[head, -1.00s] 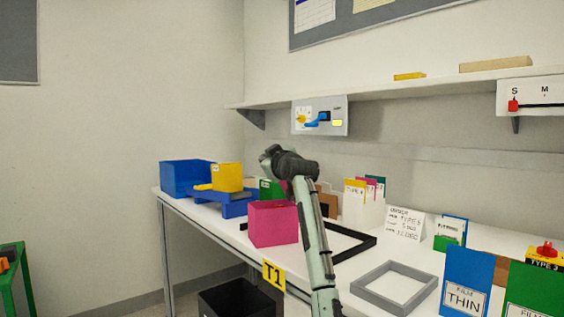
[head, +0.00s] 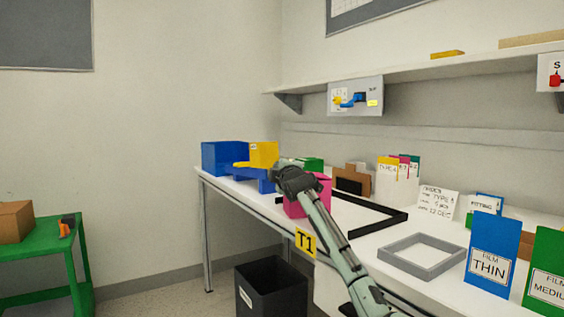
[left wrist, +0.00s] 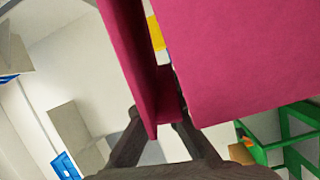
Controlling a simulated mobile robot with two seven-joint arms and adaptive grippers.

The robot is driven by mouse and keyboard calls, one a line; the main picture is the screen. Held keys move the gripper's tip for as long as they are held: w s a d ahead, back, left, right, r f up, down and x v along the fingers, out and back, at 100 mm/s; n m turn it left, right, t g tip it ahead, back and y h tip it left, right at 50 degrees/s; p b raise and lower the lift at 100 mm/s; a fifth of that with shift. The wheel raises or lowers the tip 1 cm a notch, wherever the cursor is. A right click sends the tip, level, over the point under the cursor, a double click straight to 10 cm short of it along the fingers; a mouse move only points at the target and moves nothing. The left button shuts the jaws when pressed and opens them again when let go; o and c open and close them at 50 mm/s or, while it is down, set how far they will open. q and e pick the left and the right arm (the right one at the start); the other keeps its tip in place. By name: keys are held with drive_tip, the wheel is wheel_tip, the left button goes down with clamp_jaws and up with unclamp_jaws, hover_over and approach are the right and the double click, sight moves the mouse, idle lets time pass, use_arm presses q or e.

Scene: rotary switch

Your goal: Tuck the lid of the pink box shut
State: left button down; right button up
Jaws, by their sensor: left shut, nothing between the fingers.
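The pink box (head: 323,187) stands on the white table near its front edge, partly hidden by my left gripper (head: 284,169). In the left wrist view a broad pink panel (left wrist: 240,60) fills the upper right. A narrower pink flap (left wrist: 128,62) hangs at its left, with a gap between them. My left gripper (left wrist: 172,95) is shut and empty; its fingers reach up at this gap, with the tips partly hidden by the pink flap. I cannot tell whether they touch the box or how far the lid is closed. My right gripper is in neither view.
Blue bins (head: 222,158) and a yellow bin (head: 263,154) stand left of the box. A black frame (head: 380,225) and a grey frame (head: 421,257) lie to the right. A black bin (head: 272,290) stands below; a green table (head: 45,240) is at far left.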

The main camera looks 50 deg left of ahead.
use_arm(q)
drive_tip(key=shift+s+f+n, duration=0.1)
drive_tip(key=shift+f+n, duration=0.8)
drive_tip(key=shift+f, duration=0.2)
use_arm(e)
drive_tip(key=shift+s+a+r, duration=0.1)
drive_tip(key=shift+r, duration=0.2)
use_arm(q)
drive_tip(key=c, duration=2.3)
unclamp_jaws()
drive_tip(key=o, duration=0.5)
drive_tip(key=shift+o, duration=0.3)
drive_tip(key=v, duration=1.2)
drive_tip(key=shift+f, duration=0.1)
